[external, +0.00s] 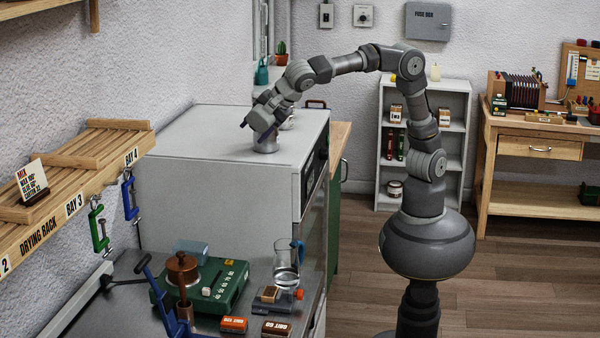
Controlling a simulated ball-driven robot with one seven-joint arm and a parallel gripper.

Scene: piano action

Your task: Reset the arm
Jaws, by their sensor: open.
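My arm rises from its round base at the right and arches over to the left. My gripper (258,131) is at its lower end, open, low over the white cabinet top (205,135). A small grey metal cylinder (266,146) stands on that top just under the gripper. I cannot tell whether the fingers touch it. A pale object (288,123) behind the wrist is partly hidden by the arm.
A drying rack (75,205) is on the left wall. A white shelf (452,130) and wooden bench (535,150) stand behind. Open floor lies right.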

